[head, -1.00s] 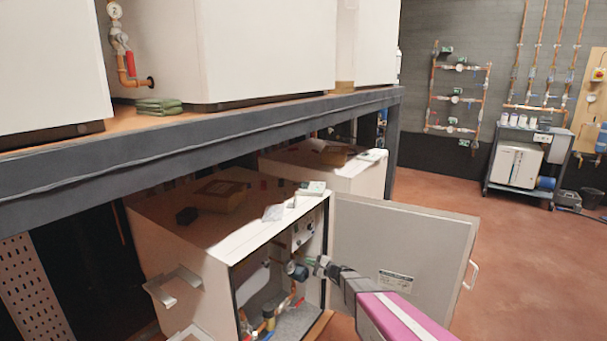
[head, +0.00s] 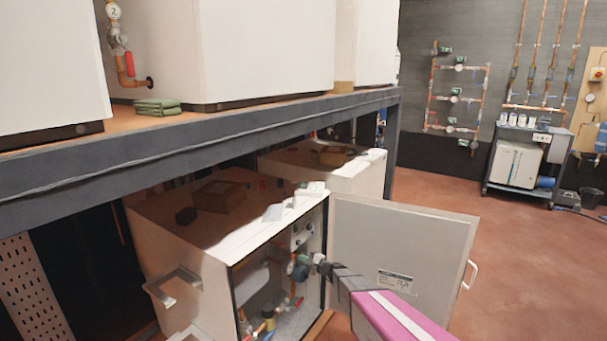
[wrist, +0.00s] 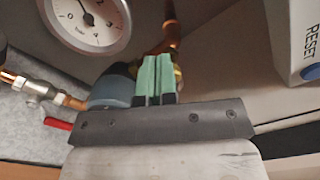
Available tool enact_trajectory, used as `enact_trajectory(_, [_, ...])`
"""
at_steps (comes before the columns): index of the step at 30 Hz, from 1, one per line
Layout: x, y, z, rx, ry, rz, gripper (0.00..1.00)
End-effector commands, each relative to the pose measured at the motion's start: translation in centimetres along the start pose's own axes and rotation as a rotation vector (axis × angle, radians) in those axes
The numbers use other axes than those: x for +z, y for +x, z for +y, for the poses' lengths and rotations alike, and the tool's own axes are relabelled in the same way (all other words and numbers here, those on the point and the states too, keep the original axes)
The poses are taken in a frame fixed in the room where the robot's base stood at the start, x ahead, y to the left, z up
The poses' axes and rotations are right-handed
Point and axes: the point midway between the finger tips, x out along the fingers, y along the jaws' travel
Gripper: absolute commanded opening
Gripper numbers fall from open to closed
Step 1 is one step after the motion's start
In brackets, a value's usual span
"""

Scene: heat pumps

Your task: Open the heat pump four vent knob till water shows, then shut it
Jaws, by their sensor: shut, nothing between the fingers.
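The open heat pump cabinet (head: 180,250) stands under the bench, its grey door (head: 400,245) swung out to the right. My gripper (head: 302,262) reaches into its opening; its green fingertips (wrist: 156,75) are together with nothing held. A blue-grey round part (wrist: 113,88) sits just left of the fingers in the wrist view, and a copper pipe (wrist: 172,38) rises behind them. I cannot single out the vent knob; it may be hidden by the fingers. No water is visible. A white pressure gauge (wrist: 88,18) is at the upper left of the wrist view.
A box with a RESET button (wrist: 311,72) is close on the right in the wrist view. A red lever (wrist: 58,124) and brass fittings lie left. The bench beam (head: 200,145) runs above the cabinet. The floor at right (head: 520,260) is clear.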

Motion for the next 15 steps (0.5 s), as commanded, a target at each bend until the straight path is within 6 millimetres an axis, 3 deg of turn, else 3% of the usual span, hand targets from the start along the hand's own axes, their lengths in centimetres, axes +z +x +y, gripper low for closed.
enact_trajectory(1, [-0.32,1.66,-0.47,-0.008,-0.004,-0.014,0.00])
enact_trajectory(15, [-0.47,1.83,-1.33,-0.009,-0.007,-0.014,0.00])
